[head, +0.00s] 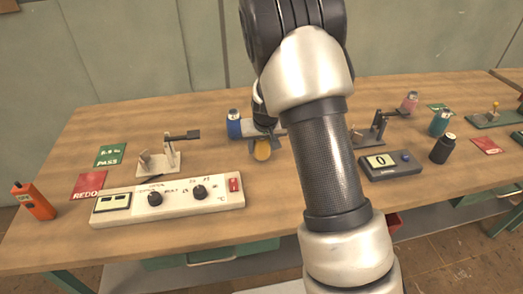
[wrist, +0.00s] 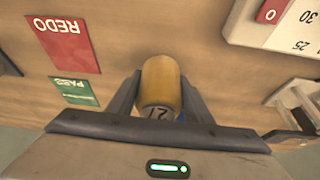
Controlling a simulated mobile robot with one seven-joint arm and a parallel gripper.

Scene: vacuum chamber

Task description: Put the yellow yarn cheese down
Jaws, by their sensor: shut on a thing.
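The yellow yarn cheese (wrist: 160,82) is a small yellow cylinder with a dark number on its pale near end. My gripper (wrist: 159,90) is shut on it, one grey finger along each side. In the head view the cheese (head: 262,150) shows below my gripper (head: 266,138), over the middle of the table. My arm hides part of the area behind and to the right. I cannot tell whether the cheese touches the tabletop.
The wooden table (head: 215,160) has bare room around the cheese. A white control box (head: 165,201) stands in front left, and a blue cylinder (head: 234,124) close behind left. A dark display unit (head: 390,165) is to the right. Red REDO (head: 89,185) and green PASS (head: 110,154) cards lie left.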

